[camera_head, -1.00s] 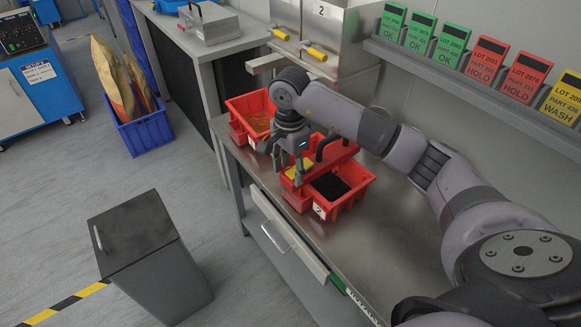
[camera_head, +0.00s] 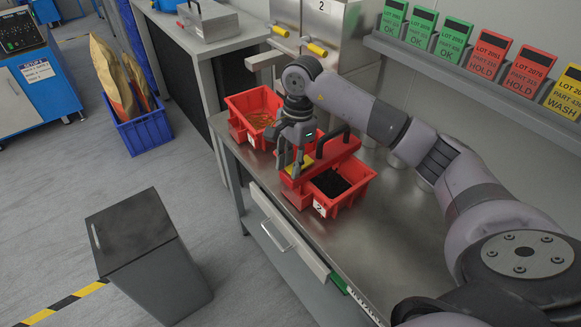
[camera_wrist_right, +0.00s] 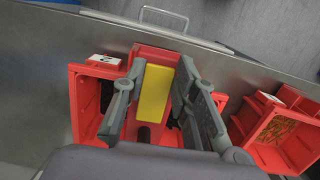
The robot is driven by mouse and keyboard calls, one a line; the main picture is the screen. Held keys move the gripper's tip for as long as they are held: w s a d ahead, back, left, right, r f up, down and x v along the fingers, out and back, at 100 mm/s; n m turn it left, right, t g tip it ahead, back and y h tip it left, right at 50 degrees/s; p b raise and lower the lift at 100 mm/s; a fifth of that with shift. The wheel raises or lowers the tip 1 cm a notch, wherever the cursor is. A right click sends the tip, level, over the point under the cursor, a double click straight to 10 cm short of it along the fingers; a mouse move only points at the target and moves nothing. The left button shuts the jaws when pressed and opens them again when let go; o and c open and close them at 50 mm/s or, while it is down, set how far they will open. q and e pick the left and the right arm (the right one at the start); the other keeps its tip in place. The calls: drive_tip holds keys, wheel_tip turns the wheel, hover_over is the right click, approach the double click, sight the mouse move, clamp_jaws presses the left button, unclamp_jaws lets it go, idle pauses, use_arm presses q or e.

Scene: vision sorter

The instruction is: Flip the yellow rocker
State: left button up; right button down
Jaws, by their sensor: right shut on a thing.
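The yellow rocker (camera_head: 297,171) is at the left end of a red box-like body (camera_head: 335,152) with a black handle (camera_head: 333,143). In the right wrist view the rocker (camera_wrist_right: 155,92) is a long yellow block set along the red body (camera_wrist_right: 160,55). My right gripper (camera_head: 290,168) is pointed down at the rocker. In the wrist view its two fingers (camera_wrist_right: 160,68) stand on either side of the rocker, shut on it; the exact contact is hard to see. My left gripper is out of view.
A red bin with black contents (camera_head: 346,200) stands right beside the red body. Another red bin (camera_head: 236,110) with orange-brown contents stands behind to the left. The steel bench (camera_head: 400,232) is clear to the right. A shelf with lot cards runs along the wall.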

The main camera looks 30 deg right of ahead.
drive_tip(key=shift+d+f+y+b, duration=0.1)
drive_tip(key=shift+d+y+b, duration=0.3)
drive_tip(key=shift+y+b, duration=0.55)
drive_tip(key=shift+r+y, duration=0.2)
drive_tip(key=shift+y, duration=0.25)
drive_tip(key=shift+r+b, duration=0.25)
drive_tip(key=shift+b, duration=0.05)
drive_tip(key=c, duration=1.3)
unclamp_jaws()
